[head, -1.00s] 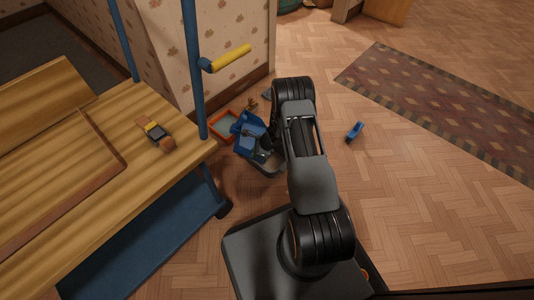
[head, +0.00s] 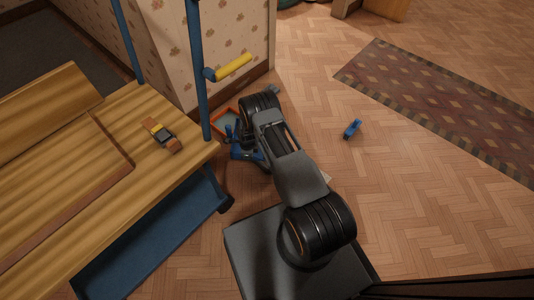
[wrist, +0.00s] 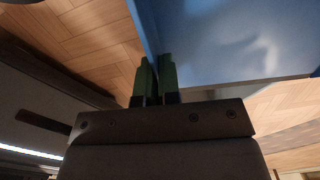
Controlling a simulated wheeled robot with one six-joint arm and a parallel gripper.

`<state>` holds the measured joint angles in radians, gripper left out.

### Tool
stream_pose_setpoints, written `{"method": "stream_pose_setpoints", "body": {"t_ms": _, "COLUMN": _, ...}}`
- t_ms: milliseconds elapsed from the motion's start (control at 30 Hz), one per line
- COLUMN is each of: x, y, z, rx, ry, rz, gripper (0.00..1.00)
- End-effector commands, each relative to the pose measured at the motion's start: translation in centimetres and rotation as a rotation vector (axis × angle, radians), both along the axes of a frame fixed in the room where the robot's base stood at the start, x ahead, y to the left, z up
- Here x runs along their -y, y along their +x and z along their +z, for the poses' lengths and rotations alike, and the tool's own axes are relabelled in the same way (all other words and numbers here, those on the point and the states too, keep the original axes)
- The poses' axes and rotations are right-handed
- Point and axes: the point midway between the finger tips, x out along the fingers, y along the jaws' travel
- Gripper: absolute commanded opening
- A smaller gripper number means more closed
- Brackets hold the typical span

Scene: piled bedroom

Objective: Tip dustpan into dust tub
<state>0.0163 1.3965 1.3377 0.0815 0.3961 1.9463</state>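The blue dustpan (head: 241,153) is low by the trolley's corner in the head view, partly hidden behind my arm. In the wrist view its broad blue face (wrist: 235,40) fills the upper right. My gripper (wrist: 156,75) has its two green fingertips close together, with the dustpan's thin edge between them. The dustpan looks tilted; whether any dust is on it cannot be seen. An orange-rimmed open container (head: 218,113), seemingly the dust tub, stands on the floor by the wall, just beyond the dustpan. Its near side is hidden.
A wooden-topped trolley (head: 95,170) with blue posts stands at left, with a watch-like item (head: 161,134) on it. A small blue object (head: 352,129) lies on the floor right of my arm. A patterned rug (head: 440,105) lies farther right.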

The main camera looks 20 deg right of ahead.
Motion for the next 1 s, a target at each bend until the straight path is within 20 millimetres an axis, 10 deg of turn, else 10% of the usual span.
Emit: {"method": "stream_pose_setpoints", "body": {"t_ms": 1000, "x": 0.0, "y": 0.2, "z": 3.0, "rx": -0.009, "ry": -0.028, "rz": -0.003, "gripper": 0.0}}
